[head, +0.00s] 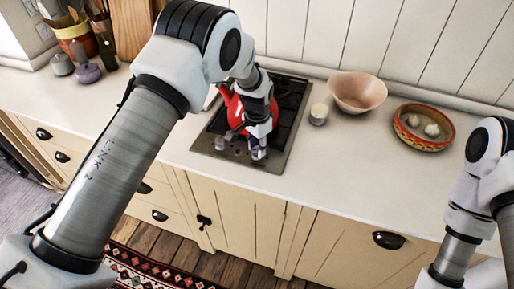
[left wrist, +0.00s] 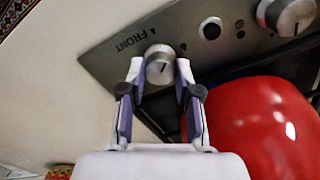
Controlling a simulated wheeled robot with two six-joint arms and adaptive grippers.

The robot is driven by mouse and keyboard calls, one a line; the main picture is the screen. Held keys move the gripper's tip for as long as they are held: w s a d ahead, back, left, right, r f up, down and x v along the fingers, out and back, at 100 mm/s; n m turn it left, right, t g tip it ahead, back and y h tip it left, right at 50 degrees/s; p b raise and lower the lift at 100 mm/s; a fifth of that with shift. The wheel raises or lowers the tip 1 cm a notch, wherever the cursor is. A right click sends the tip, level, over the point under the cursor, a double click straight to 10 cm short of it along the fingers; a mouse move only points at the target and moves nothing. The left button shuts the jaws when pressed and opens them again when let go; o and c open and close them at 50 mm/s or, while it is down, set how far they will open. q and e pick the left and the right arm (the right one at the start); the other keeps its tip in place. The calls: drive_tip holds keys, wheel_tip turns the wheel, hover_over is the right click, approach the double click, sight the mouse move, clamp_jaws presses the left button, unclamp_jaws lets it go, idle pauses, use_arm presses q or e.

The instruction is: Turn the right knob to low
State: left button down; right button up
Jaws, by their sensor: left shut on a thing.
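The cooktop (head: 208,142) is set in the counter with a steel front strip. The right knob (left wrist: 160,58) is a round metal knob with a dark pointer line, near the printed word FRONT in the left wrist view. My left gripper (head: 258,151) is at this knob, its fingers on either side and shut on it; it also shows in the left wrist view (left wrist: 160,70). In the head view the gripper mostly hides this knob. Another knob (left wrist: 287,14) stands apart at the top right of the wrist view. My right gripper is outside the frames.
A shiny red vessel (left wrist: 262,125) stands on the cooktop close beside my left gripper; it is partly hidden in the head view. A candle-like jar (head: 318,114), a pinkish bowl (head: 357,92) and a patterned dish (head: 424,140) stand to the right. The counter front there is clear.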

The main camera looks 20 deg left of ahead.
use_arm(q)
drive_tip(key=n, duration=0.4)
drive_tip(key=n+b, duration=0.1)
drive_tip(key=n, duration=0.1)
drive_tip(key=shift+s+f, duration=0.15)
drive_tip(key=shift+f, duration=0.1)
drive_tip(key=shift+n, duration=0.3)
drive_tip(key=c, duration=0.8)
unclamp_jaws()
drive_tip(key=shift+r, duration=0.1)
drive_tip(key=shift+w, duration=0.2)
drive_tip(key=shift+r, duration=0.3)
wheel_tip(320, 180, up, 11)
drive_tip(key=shift+r, duration=0.15)
